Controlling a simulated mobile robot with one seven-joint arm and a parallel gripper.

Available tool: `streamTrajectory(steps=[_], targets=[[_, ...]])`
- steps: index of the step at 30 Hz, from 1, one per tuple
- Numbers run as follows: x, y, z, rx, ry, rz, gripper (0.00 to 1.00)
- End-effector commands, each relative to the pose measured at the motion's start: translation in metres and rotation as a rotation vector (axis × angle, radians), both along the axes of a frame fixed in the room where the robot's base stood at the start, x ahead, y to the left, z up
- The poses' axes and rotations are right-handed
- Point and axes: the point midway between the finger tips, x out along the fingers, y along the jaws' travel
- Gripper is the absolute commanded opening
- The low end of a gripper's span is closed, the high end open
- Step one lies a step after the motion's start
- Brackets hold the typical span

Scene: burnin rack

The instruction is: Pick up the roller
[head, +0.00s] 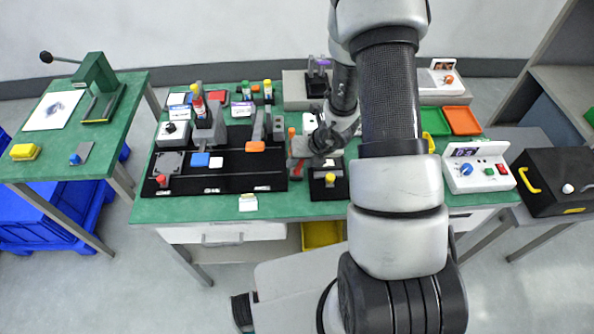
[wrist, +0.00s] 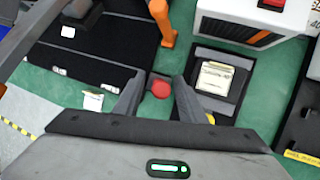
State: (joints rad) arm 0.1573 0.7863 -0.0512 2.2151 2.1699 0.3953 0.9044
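No part is clearly marked as the roller. An orange-handled tool (head: 292,134) stands upright just right of the black mat; its handle also shows at the top of the wrist view (wrist: 163,22). It may be the roller, but I cannot tell. Below it a small part with a round red end (wrist: 161,88) shows between my fingers; red also shows there in the head view (head: 295,162). My gripper (wrist: 161,94) is open, its fingers apart on either side of the red end. Green shows beside it, so I see no grip. My wrist hides part of this area in the head view.
The black mat (head: 232,180) with several fixtures lies left of my gripper. A black base with a yellow knob (head: 330,177) stands close below it. A white box with an orange stripe (wrist: 245,30) is at the upper right. A white control box (head: 476,167) is farther right.

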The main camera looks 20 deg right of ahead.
Motion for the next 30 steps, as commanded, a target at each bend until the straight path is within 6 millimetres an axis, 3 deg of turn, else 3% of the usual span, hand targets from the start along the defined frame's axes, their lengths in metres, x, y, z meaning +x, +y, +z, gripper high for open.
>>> streamTrajectory(steps=[1, 7, 17, 30], targets=[[0.000, 0.000, 0.000, 0.000, 0.000, 0.000, 0.34], [0.000, 0.000, 0.000, 0.000, 0.000, 0.000, 0.00], [0.000, 0.000, 0.005, 0.001, -0.002, -0.001, 0.00], [0.000, 0.000, 0.087, 0.000, -0.003, -0.002, 0.00]])
